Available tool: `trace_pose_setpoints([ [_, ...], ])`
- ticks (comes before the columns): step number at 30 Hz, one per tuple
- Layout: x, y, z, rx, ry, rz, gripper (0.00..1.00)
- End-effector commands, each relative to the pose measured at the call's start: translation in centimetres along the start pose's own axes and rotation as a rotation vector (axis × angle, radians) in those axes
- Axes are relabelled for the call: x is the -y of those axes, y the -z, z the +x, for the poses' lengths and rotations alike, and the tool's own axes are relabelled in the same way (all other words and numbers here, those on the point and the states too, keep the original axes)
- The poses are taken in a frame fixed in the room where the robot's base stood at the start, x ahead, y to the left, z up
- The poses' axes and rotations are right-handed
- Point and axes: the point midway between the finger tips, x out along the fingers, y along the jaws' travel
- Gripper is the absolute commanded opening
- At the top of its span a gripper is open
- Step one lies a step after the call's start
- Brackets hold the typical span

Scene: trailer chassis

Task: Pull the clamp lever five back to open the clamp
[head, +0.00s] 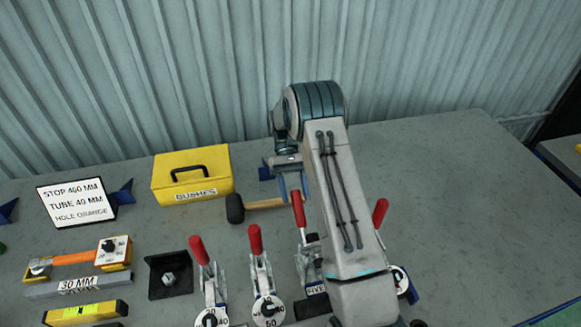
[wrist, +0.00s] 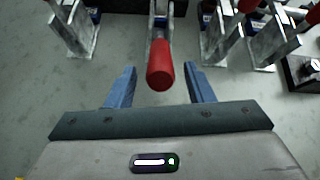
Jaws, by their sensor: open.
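The clamp labelled FIVE (head: 315,290) stands on the table left of my arm, partly hidden by it. Its lever has a red handle (head: 299,210), standing nearly upright. In the wrist view a red handle (wrist: 160,68) lies in line with the gap between my blue fingers, with a finger on each side and space at both. I cannot tell how deep it sits between them. My gripper (wrist: 159,80) is open and empty. In the head view my gripper (head: 281,186) shows just behind and left of the red handle, partly hidden by my arm.
Other red-handled clamps stand at the left (head: 255,240) and right (head: 380,213). A mallet (head: 236,208) lies behind them, near a yellow BUSHES box (head: 160,180). A sign (head: 72,203) and a black bracket (head: 170,275) are further left. The table's right side is clear.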

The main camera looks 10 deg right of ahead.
Motion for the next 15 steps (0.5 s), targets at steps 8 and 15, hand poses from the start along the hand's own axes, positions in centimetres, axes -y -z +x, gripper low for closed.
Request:
trace_pose_setpoints([
  [8, 0.0, 0.0, -4.4, -0.002, 0.0, 0.0, 0.48],
  [15, 0.0, -0.2, -7.2, -0.001, 0.0, 0.0, 0.48],
])
